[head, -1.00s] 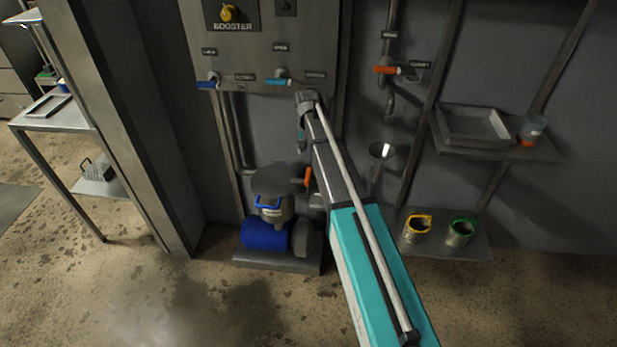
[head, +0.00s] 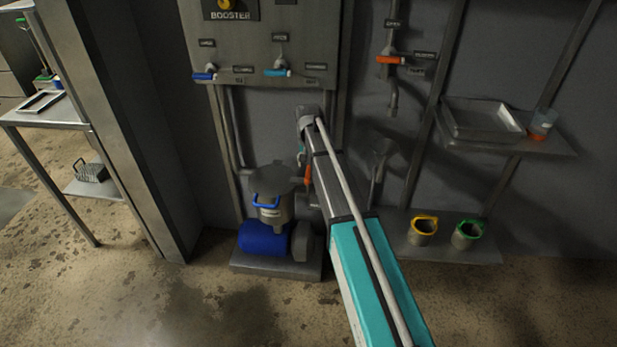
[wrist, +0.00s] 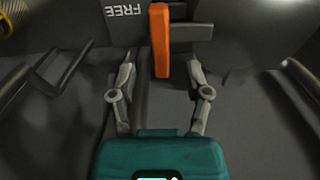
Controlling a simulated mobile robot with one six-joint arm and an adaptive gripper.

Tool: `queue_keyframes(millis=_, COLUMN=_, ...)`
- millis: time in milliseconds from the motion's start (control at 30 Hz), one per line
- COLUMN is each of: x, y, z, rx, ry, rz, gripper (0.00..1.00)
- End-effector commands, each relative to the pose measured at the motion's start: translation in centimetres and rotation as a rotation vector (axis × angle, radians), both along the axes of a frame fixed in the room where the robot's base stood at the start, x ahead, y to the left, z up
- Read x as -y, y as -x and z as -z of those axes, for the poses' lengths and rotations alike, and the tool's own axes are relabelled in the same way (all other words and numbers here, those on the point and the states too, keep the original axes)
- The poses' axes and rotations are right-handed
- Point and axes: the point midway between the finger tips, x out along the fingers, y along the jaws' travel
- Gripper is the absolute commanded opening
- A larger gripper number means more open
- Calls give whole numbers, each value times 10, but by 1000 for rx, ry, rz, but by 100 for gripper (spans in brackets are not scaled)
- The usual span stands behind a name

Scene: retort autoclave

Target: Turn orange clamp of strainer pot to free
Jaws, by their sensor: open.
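The orange clamp (wrist: 161,42) is an upright bar at the top middle of the wrist view, to the right of a plate marked FREE. It also shows in the head view (head: 309,175), hanging roughly upright at the right of the grey strainer pot (head: 271,181), partly behind my arm. My gripper (wrist: 161,68) is open. Its two fingers stand on either side of the clamp's lower end in the wrist view, with gaps on both sides and no visible contact. In the head view my gripper (head: 302,156) is just above the clamp; its tips are hard to make out.
A blue motor (head: 263,238) and a blue handle (head: 270,202) are below the pot's lid. Valve handles and pipes line the wall above. A shelf at right holds a yellow-rimmed cup (head: 423,231) and a green-rimmed one (head: 466,236). The floor in front is clear.

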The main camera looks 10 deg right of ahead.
Motion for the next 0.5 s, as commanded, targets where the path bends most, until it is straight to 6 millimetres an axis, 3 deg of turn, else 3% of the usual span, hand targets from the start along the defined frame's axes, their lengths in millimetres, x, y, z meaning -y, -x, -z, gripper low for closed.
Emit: queue_keyframes(millis=500, x=1, y=0, z=39, rx=0, ry=0, rz=1, gripper=63)
